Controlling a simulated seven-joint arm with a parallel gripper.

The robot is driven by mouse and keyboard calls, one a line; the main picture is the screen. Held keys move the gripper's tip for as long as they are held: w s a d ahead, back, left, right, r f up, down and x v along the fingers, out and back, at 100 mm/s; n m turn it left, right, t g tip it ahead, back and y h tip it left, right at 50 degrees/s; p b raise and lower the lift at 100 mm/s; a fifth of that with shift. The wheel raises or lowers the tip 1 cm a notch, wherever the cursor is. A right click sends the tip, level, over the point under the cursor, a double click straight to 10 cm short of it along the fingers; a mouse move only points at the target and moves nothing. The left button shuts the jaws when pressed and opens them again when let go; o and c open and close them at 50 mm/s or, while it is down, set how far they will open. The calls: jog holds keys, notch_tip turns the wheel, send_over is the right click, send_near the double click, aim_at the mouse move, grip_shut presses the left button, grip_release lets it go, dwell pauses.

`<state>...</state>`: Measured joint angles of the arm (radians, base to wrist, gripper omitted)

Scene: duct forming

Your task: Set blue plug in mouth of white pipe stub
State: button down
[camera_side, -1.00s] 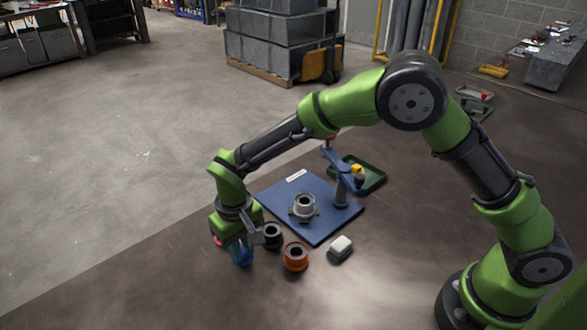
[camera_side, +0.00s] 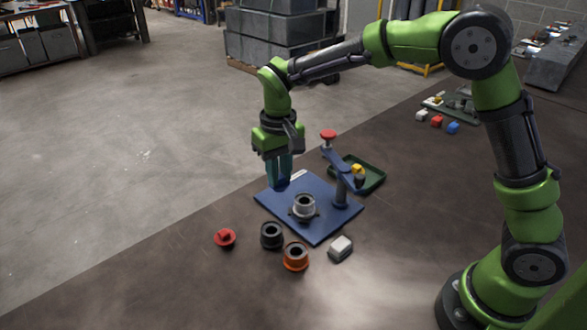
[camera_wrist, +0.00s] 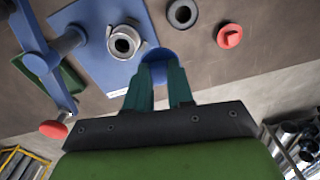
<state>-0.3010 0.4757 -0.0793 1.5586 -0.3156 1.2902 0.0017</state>
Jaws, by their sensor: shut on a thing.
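The blue plug (camera_wrist: 157,56) is held between the fingertips of my gripper (camera_wrist: 160,85), seen in the wrist view. In the side view my gripper (camera_side: 280,172) points down and holds the plug (camera_side: 280,184) over the far left part of the blue base plate (camera_side: 322,228). The white pipe stub (camera_side: 304,205) stands upright on the plate with its mouth up, to the right of the plug and apart from it. The stub (camera_wrist: 124,42) also shows in the wrist view, left of the plug. The plug's underside is hidden.
A clamp arm with a red knob (camera_side: 328,135) rises from the plate beside the stub. A green tray (camera_side: 368,176) is behind.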

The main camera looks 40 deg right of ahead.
jog(key=s+d+n, duration=0.1)
jog(key=d, duration=0.5)
jog(key=shift+n, duration=0.4)
jog(key=shift+s+d+f, duration=0.1)
jog(key=shift+s+f, duration=0.05)
jog(key=shift+f, duration=1.35)
jog(key=shift+s+f, duration=0.1)
jog(key=shift+f, duration=1.4)
jog(key=c, duration=0.9)
grip_release()
jog(key=shift+r, duration=0.15)
notch_tip(320, 180, up, 7)
